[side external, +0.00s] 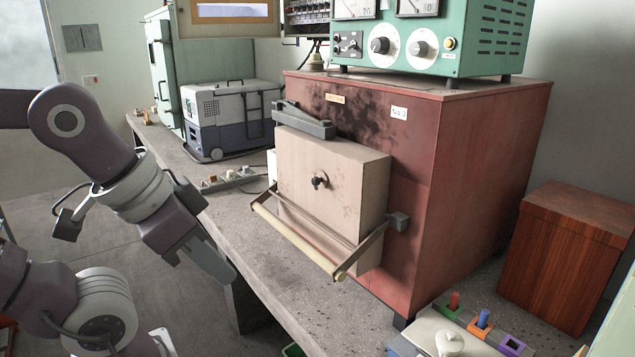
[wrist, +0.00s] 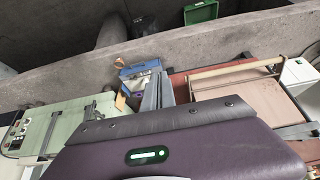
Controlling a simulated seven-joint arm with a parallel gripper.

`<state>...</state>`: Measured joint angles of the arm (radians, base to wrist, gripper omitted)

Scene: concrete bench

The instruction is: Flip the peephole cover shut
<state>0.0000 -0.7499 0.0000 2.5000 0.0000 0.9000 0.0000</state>
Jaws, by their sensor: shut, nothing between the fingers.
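A red kiln-like cabinet (side external: 450,170) stands on the bench with a pale pink door (side external: 345,185) on its front. A small dark fitting (side external: 320,180), which looks like the peephole and its cover, sits mid-door. It is too small to tell how the cover stands. A bar handle (side external: 300,240) spans the lower door. My gripper (side external: 228,274) points down in front of the bench edge, left of and apart from the door, shut and empty. In the wrist view the door (wrist: 235,90) lies right of my grey fingers (wrist: 158,92); the peephole fitting cannot be made out there.
A green instrument box (side external: 430,40) sits on the cabinet. A grey wheeled cooler (side external: 225,115) and a power strip (side external: 228,180) are on the bench behind. A tray with coloured blocks (side external: 460,335) is at front right, near a wooden box (side external: 565,255). Bare bench (side external: 225,215) shows left of the door.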

